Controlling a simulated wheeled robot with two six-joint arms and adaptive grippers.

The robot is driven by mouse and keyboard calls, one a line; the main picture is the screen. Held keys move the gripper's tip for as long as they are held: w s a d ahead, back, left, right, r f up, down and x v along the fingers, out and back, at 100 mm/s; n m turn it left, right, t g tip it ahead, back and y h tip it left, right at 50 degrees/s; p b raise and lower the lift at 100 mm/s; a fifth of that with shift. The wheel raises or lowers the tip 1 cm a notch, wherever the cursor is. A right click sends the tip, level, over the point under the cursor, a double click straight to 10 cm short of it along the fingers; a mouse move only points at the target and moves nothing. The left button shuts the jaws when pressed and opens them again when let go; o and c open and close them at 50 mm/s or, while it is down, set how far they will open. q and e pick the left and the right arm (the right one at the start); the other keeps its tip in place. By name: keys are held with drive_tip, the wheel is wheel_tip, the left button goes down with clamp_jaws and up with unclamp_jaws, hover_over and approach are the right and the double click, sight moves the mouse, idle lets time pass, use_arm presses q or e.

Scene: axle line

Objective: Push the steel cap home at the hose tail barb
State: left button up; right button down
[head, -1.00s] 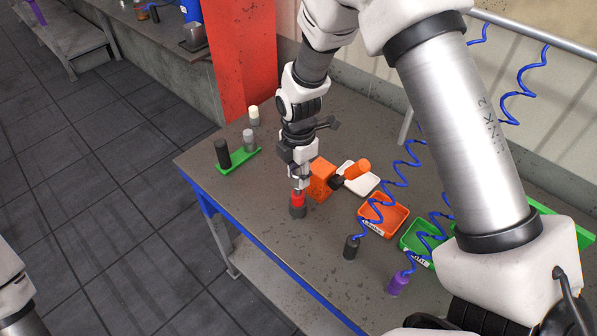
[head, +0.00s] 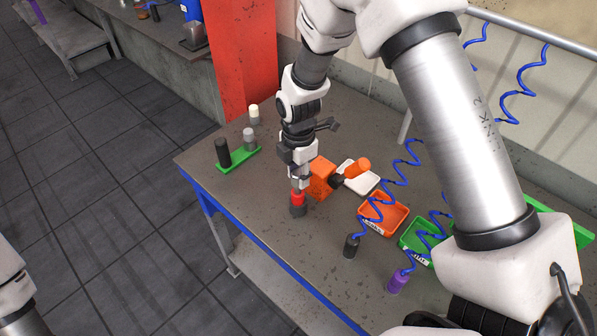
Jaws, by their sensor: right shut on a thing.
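My right gripper (head: 299,184) points straight down over the table and is shut on a small steel-coloured piece, seemingly the steel cap, mostly hidden between its fingertips. Directly below is an upright red fitting (head: 297,198), likely the hose tail barb, in a dark round base (head: 297,211). The fingertips are right at the top of the red part. Whether the cap is seated on it, or any gap remains, is too small to tell. My left gripper is out of view.
An orange block tool (head: 320,178) stands close right of the fitting. Beyond are a white tray (head: 374,183), an orange bin (head: 391,218) and a green bin (head: 412,236). Blue coiled hoses hang to black (head: 351,246) and purple (head: 398,281) ends. A green tray (head: 238,158) holds cylinders.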

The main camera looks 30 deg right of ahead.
drive_tip(key=shift+f+b, duration=0.8)
drive_tip(key=shift+f, duration=0.9)
drive_tip(key=c, duration=0.8)
unclamp_jaws()
drive_tip(key=shift+o, duration=0.2)
drive_tip(key=shift+r, duration=0.15)
wheel_tip(320, 180, up, 11)
drive_tip(key=shift+r, duration=0.4)
